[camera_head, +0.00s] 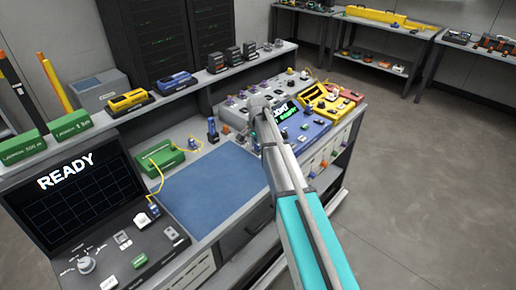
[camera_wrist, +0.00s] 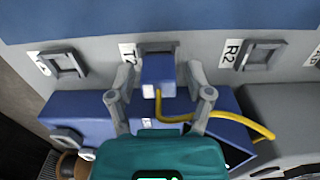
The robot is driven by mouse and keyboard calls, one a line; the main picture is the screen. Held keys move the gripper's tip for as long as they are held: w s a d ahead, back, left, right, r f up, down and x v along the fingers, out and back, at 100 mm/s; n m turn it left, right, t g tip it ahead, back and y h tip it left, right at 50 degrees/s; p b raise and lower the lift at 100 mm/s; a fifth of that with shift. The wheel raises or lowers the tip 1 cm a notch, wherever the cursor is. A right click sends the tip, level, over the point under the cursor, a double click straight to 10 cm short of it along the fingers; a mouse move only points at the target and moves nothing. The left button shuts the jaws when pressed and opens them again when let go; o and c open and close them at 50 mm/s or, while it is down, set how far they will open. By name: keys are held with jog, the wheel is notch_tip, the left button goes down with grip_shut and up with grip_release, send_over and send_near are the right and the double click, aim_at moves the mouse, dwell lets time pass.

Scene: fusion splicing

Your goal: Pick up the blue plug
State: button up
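In the wrist view, a blue plug (camera_wrist: 158,72) with a yellow cable (camera_wrist: 245,122) sits close in front of the port labelled T2 (camera_wrist: 157,48). My gripper (camera_wrist: 159,80) has one finger on each side of the plug. A narrow gap shows between each finger and the plug, so it looks open and around the plug rather than closed on it. Whether the plug is seated in the port is hard to tell. In the head view, my arm reaches over the console, and the gripper and this plug are mostly hidden behind it.
Other square ports, one labelled R2 (camera_wrist: 260,55), flank the plug. A blue block (camera_wrist: 85,112) lies just below it. In the head view, the blue mat (camera_head: 215,183) is clear, with a READY screen (camera_head: 75,190) left of it and a green box (camera_head: 160,157) behind.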

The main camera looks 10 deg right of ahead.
jog(key=c, duration=0.6)
jog(key=shift+r, duration=0.1)
jog(key=shift+c, duration=0.2)
notch_tip(320, 180, up, 3)
jog(key=p, duration=0.3)
jog(key=shift+f, duration=0.2)
jog(key=s+a+r+p, duration=0.2)
jog(key=s+r+p, duration=0.8)
jog(key=s, duration=0.3)
jog(key=shift+s, duration=0.4)
jog(key=shift+r, duration=0.1)
